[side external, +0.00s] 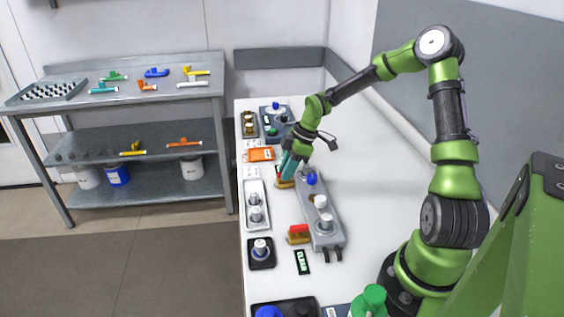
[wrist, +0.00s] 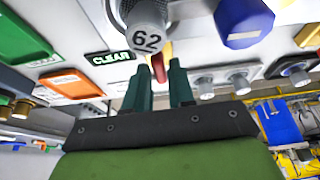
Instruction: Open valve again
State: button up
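My gripper (side external: 287,175) points down beside the grey manifold (side external: 318,215), at its far end by the blue knob (side external: 312,178). A red and yellow valve (side external: 285,184) is at the fingertips, partly hidden by the fingers. In the wrist view the two green fingers (wrist: 159,72) stand apart. The valve's red handle (wrist: 158,68) shows between their tips, with a yellow part behind it. I cannot tell whether the fingers touch the handle. A second red and yellow valve (side external: 299,234) is at the manifold's near end, clear of the gripper.
A cylinder marked 62 (wrist: 147,35) and a CLEAR sign (wrist: 110,57) are close to the fingers. A white tray (side external: 257,204), an orange tray (side external: 261,155) and a black holder (side external: 261,253) line the table's left edge. Bare table lies right of the manifold.

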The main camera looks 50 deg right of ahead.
jog(key=v, duration=1.6)
jog(key=shift+s+r, duration=0.15)
jog(key=shift+r, duration=0.25)
jog(key=shift+d, duration=0.1)
jog(key=s+a+r+m+t, duration=0.2)
jog(key=s+a+m, duration=0.4)
jog(key=a, duration=0.4)
jog(key=s+a+r+m+t+h, duration=0.1)
jog(key=s+a+r+m+t, duration=0.1)
jog(key=s+a+m, duration=0.5)
jog(key=s+a+r, duration=0.1)
jog(key=a, duration=0.3)
jog(key=shift+s+r, duration=0.25)
jog(key=shift+r, duration=0.1)
